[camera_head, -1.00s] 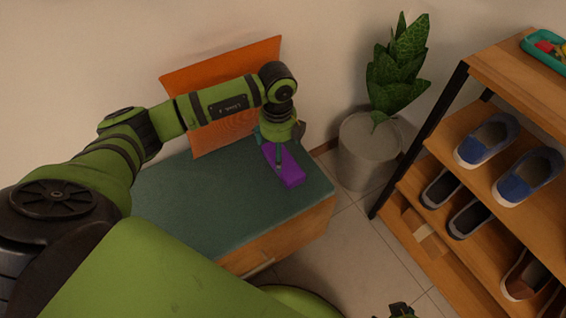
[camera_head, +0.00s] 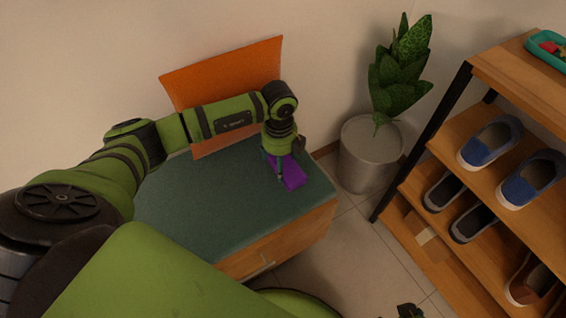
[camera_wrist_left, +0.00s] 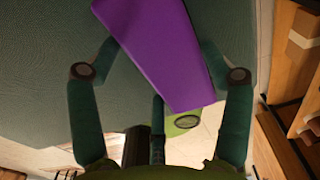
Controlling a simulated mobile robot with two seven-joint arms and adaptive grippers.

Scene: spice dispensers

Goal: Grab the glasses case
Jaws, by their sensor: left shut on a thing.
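The purple glasses case (camera_head: 294,178) is near the right end of the green bench top (camera_head: 215,205), partly hidden by my left gripper (camera_head: 285,170). In the left wrist view the case (camera_wrist_left: 160,50) runs between the two fingers of the left gripper (camera_wrist_left: 158,46), whose tips press on its long sides. The gripper is shut on it. Whether the case still touches the bench top is hard to tell. A small dark part at the bottom edge of the head view looks like my right gripper (camera_head: 407,311), mostly cut off.
An orange panel (camera_head: 220,80) leans on the wall behind the bench. A potted plant (camera_head: 368,155) stands on the floor right of the bench. A wooden shoe rack (camera_head: 480,95) with several shoes fills the right side. Some floor in front of the bench is clear.

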